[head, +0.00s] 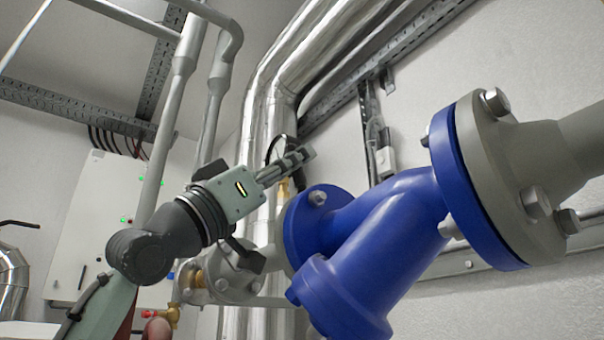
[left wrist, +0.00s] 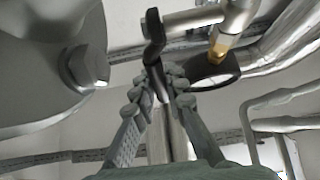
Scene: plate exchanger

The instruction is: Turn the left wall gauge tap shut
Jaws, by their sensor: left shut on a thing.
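My left gripper (head: 298,160) reaches up and right across the silver lagged pipes in the head view. In the left wrist view its fingers (left wrist: 158,95) are closed around a dark lever handle (left wrist: 153,25), which I take to be the tap's. The lever stands upright beside a grey pipe piece (left wrist: 195,18). A brass fitting (left wrist: 220,47) and a dark rounded part (left wrist: 212,72), perhaps the gauge, are just to the right. In the head view a bit of brass (head: 283,190) shows below the fingers; the tap itself is mostly hidden. My right gripper is out of view.
A large blue valve body (head: 385,225) with a grey bolted flange (head: 520,180) fills the right, close to my gripper. Grey pipes (head: 165,120) rise behind my arm. A white cabinet (head: 95,215) is on the wall at left. A red-handled brass valve (head: 165,315) sits low.

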